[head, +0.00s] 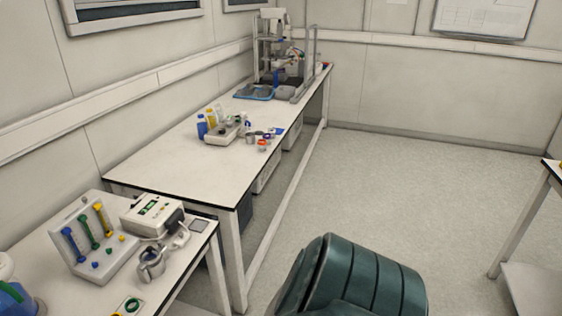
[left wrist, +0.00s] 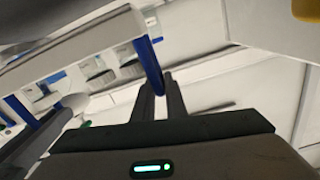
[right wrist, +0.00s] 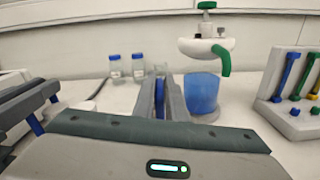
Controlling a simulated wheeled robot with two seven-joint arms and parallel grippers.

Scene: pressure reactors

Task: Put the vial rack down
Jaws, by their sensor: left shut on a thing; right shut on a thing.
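The vial rack is only partly in view, and it is outside the head view. In the left wrist view my left gripper (left wrist: 163,85) is shut on a blue upright part of the rack (left wrist: 151,62). A pale bar runs from there to the left, with more blue uprights at the far left. In the right wrist view my right gripper (right wrist: 172,85) is shut, with a narrow blue piece between its fingers that looks like part of the rack. Whether the rack touches the bench is hidden. Neither gripper shows in the head view.
The right wrist view shows blue-capped bottles (right wrist: 115,66), a blue vessel (right wrist: 202,92) under a white head, and a white stand (right wrist: 275,108) with coloured tubes. The head view shows a near bench (head: 30,245) and a long bench (head: 165,170) with clear front space.

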